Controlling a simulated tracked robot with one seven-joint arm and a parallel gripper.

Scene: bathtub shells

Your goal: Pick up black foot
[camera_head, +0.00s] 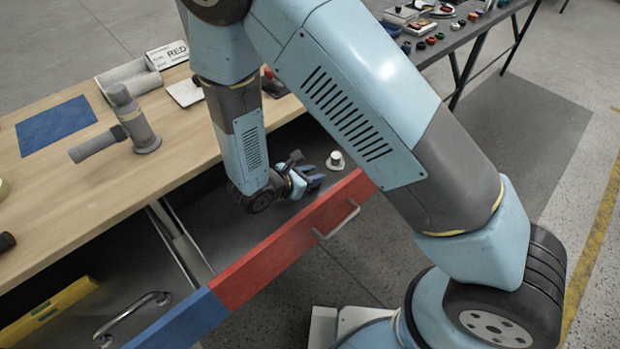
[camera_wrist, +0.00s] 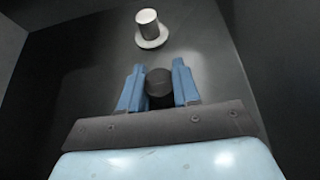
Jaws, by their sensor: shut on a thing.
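The black foot (camera_wrist: 159,82) is a dark, round-topped piece between the two blue fingers of my gripper (camera_wrist: 158,90) in the wrist view. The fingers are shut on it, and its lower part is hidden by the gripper. In the head view my gripper (camera_head: 308,183) is down inside the open drawer, low over its dark floor.
A white foot (camera_wrist: 150,28) stands on the drawer floor just ahead of my gripper; it also shows in the head view (camera_head: 336,161). The drawer's red and blue front (camera_head: 285,248) and the wooden tabletop (camera_head: 60,190) border the space. Dark walls enclose the drawer.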

